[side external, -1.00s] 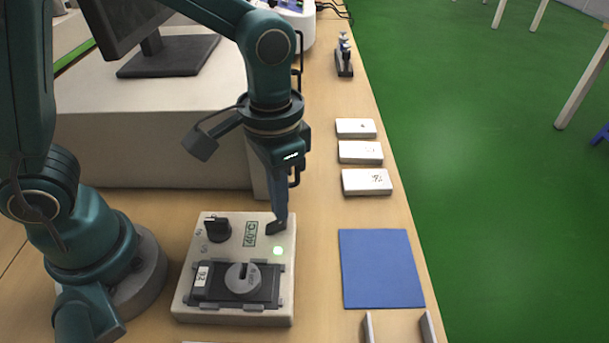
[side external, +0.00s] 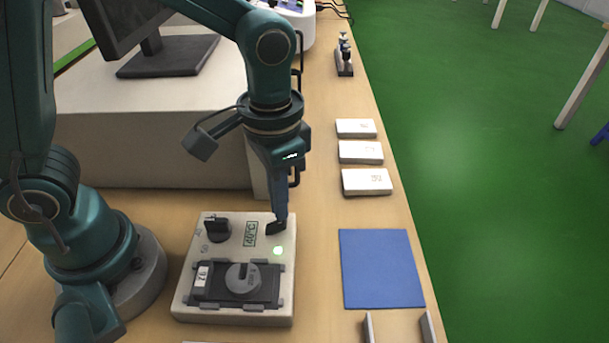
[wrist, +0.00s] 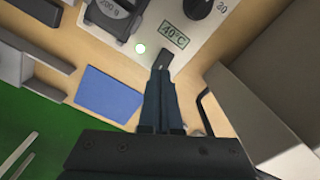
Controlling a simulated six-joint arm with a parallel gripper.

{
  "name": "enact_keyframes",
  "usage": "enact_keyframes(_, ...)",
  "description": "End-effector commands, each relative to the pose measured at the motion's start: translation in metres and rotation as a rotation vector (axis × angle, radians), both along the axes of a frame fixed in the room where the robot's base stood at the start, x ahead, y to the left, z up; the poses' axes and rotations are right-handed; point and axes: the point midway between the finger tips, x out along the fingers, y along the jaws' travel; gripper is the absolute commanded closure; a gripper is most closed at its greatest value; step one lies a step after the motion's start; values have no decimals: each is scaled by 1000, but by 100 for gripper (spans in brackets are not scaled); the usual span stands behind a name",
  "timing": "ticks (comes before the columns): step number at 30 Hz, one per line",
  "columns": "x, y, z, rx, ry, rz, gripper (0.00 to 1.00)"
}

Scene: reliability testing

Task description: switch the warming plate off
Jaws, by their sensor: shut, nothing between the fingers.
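The warming plate (side external: 185,295) is a pale box on the bench, with a black knob (side external: 217,230) and a 40°C label (side external: 250,233). The fingers partly cover the switch.
A grey weight (side external: 243,277) sits in a dark holder on the plate. A blue mat (side external: 381,269) and several white blocks (side external: 360,152) lie to the right. A large grey box with a monitor (side external: 125,30) stands behind. Bare bench lies between plate and mat.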

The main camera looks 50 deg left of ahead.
Motion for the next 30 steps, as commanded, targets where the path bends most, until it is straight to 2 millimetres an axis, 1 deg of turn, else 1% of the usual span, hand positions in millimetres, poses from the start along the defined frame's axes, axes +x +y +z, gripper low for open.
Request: enact_keyframes(30, 0, 0, -13, 0, 1, 0, 100)
